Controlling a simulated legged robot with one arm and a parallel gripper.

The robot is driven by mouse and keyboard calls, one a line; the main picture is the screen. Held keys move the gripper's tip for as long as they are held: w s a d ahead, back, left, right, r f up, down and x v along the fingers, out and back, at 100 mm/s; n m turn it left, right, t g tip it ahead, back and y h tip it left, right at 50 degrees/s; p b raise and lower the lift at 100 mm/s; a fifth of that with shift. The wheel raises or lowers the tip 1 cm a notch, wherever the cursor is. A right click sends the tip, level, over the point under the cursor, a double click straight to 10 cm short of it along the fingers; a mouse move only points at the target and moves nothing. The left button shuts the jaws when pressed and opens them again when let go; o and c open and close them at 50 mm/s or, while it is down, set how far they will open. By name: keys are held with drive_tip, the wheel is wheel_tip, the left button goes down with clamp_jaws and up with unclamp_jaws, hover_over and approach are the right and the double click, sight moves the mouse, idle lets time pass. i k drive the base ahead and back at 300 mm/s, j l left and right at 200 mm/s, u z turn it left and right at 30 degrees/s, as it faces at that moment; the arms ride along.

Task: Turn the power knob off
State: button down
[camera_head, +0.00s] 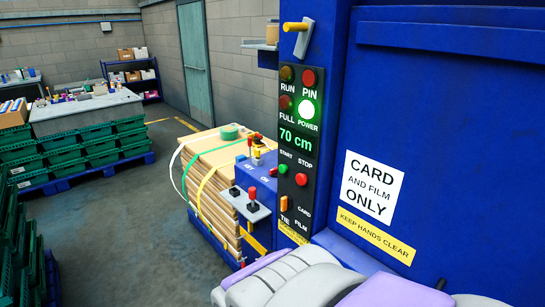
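A yellow-handled rotary knob (297,27) on a grey mount sticks out near the top of the blue machine column, its handle lying roughly level. It has no readable label, so I cannot tell for certain that it is the power knob. Below it is a black control panel (287,165). Its POWER lamp (308,109) glows bright green, and the display (295,139) reads 70 cm. The RUN, PIN and FULL lamps look dim. My gripper is not in view; only white and purple parts of my own body show at the bottom right.
The blue machine (460,110) fills the right side. A small lever console (250,200) juts out left of the panel beside a strapped cardboard bale (215,175). Green crates (85,150) and a grey workbench (75,110) stand at left. Grey floor (120,220) lies open between.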

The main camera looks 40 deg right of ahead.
sight(272, 172)
drive_tip(key=i+l+z, duration=0.3)
drive_tip(key=i, duration=0.8)
drive_tip(key=i+j+z, duration=0.15)
drive_tip(key=i+z, duration=0.15)
drive_tip(key=i, duration=0.75)
